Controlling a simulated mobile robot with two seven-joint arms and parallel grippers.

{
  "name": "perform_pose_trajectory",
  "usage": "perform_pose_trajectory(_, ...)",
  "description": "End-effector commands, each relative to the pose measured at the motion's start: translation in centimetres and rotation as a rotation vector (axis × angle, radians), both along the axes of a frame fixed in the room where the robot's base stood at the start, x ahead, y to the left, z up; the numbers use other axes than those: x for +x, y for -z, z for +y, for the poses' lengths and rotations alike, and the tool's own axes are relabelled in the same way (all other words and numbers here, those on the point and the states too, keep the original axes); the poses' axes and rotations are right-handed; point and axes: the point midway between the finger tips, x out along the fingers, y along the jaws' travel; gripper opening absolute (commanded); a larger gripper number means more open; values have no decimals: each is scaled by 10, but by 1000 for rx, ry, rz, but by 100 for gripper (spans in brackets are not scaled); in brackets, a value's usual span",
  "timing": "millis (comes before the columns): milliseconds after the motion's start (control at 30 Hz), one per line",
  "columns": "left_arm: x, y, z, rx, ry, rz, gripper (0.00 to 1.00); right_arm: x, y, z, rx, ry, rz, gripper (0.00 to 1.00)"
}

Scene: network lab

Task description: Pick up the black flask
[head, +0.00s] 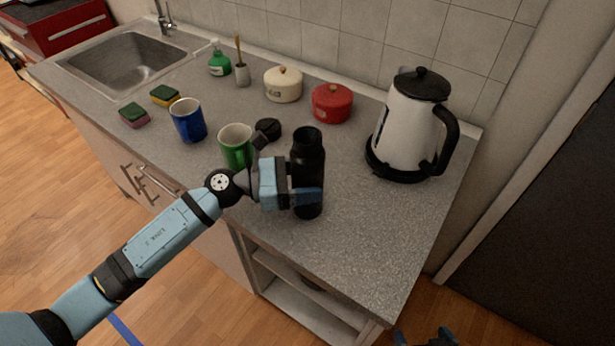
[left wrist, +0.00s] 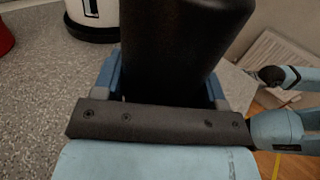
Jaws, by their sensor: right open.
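The black flask (head: 308,158) is upright near the front edge of the counter, with its mouth open at the top. My left gripper (head: 308,196) is around its lower body, one finger on each side, and looks shut on it. In the left wrist view the flask (left wrist: 183,45) fills the space between the blue fingers (left wrist: 163,88), with no clear gap. I cannot tell whether its base touches the counter. My right gripper (head: 427,338) shows only at the bottom edge of the head view, open and away from the flask.
A green mug (head: 236,147) and a black lid (head: 267,129) are left of the flask. A blue mug (head: 188,120) stands further left. A white kettle (head: 405,125) is to the right, red and cream pots (head: 332,103) behind. The counter (head: 365,235) is clear at front right.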

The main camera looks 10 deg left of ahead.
Motion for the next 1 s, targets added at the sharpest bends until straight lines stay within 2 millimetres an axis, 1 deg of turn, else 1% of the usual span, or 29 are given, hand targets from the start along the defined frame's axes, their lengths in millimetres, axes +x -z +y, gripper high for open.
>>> perform_pose_trajectory(33, 0, 0, 0, 0, 0, 0, 54, 0, -1, 0, 0, 0, -1, 97)
perform_pose_trajectory(67, 0, 0, 0, 0, 0, 0, 47, 0, -1, 0, 0, 0, -1, 97)
perform_pose_trajectory(100, 0, 0, 0, 0, 0, 0, 38, 0, -1, 0, 1, 0, -2, 97)
perform_pose_trajectory(167, 0, 0, 0, 0, 0, 0, 24, 0, -2, 0, 1, 1, -2, 97)
perform_pose_trajectory(200, 0, -1, 0, -2, 0, -2, 22, 1, -2, 0, 2, 1, -3, 97)
perform_pose_trajectory(467, 0, -2, 0, -2, 0, -2, 22, 1, -2, -1, 0, 2, -3, 97)
perform_pose_trajectory(667, 0, -8, 0, -1, 0, -3, 22, 1, -3, -1, 0, 3, -3, 97)
perform_pose_trajectory(867, 0, -21, 0, 0, 1, -3, 22, 1, -5, -2, -1, 3, -4, 97)
perform_pose_trajectory(1000, 0, -36, 0, 0, 0, -5, 22, 1, -6, -2, -3, 2, -5, 97)
